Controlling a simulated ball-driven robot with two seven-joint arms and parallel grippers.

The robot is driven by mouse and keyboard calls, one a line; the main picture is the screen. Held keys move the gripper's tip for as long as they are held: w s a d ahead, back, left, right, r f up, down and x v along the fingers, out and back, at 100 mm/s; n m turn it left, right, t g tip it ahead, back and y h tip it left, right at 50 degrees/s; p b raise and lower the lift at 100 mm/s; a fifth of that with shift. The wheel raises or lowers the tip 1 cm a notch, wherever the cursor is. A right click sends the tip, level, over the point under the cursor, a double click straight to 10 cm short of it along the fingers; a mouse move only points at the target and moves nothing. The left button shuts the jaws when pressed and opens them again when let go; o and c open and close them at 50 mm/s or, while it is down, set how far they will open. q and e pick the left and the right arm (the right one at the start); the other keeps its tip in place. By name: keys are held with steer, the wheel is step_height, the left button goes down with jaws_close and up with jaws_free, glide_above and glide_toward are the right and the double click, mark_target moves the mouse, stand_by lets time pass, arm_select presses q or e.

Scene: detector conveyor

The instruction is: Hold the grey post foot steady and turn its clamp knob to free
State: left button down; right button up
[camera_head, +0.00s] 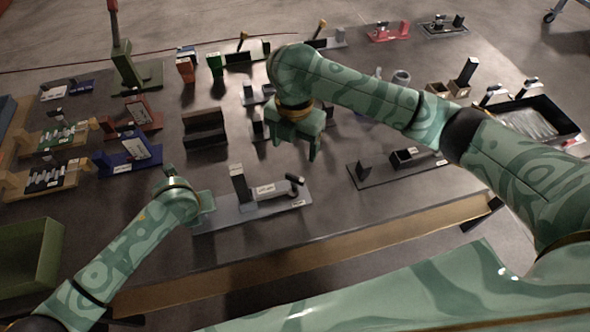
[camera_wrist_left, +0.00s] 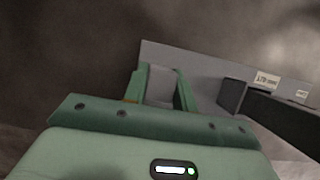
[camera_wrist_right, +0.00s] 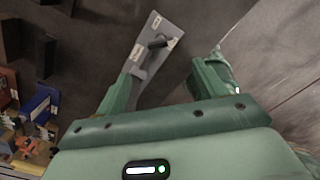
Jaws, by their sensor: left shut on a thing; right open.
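The grey post foot (camera_head: 230,216) is a long flat plate near the table's front edge. It has a dark upright post (camera_head: 240,183), white labels and a dark clamp knob (camera_head: 295,180) toward its right end. My left gripper (camera_head: 205,203) is at the plate's left end. In the left wrist view its fingers (camera_wrist_left: 163,74) are shut on a grey part of the foot. My right gripper (camera_head: 297,143) is open and empty, above and behind the knob, pointing down. In the right wrist view the knob (camera_wrist_right: 157,42) and plate show beyond its fingers (camera_wrist_right: 165,75), apart from them.
A dark block (camera_head: 204,128) stands behind, with red (camera_head: 140,117) and blue (camera_head: 128,155) fixtures at the left. A green bin (camera_head: 35,250) is at the left front. Bare table surrounds the foot's front.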

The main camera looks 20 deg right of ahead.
mark_target(295, 176)
step_height(295, 176, down, 12)
steer(key=shift+r, duration=0.1)
steer(key=c, duration=1)
